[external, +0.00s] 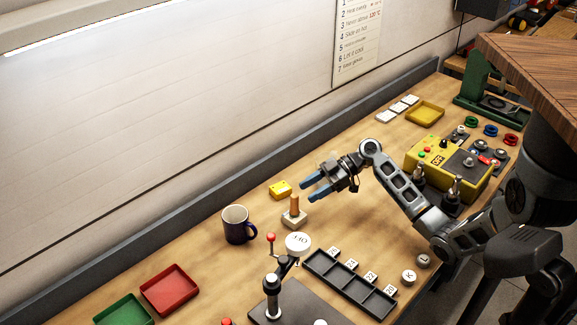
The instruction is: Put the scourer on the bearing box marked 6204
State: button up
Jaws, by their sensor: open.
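A small yellow block (280,190), which looks like the scourer, lies on the workbench behind the wooden peg. My gripper (309,190) is open, with its two blue fingers pointing left towards the yellow block. The fingers are apart from it, and nothing shows between them. Several small white boxes, which look like the bearing boxes (398,108), lie in a row near the back wall, beside a yellow tray. Their markings are too small to read, so I cannot tell which is 6204.
A dark mug (237,225) and a wooden peg on a pale base (294,216) stand near the yellow block. A black divided tray (350,284) lies in front. A yellow control box (449,167) stands to the right. Bare bench lies between my gripper and the white boxes.

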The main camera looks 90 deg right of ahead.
jog(key=v, duration=0.5)
jog(key=shift+s+d+r, duration=0.1)
jog(key=shift+s+d, duration=0.05)
jog(key=shift+s, duration=0.2)
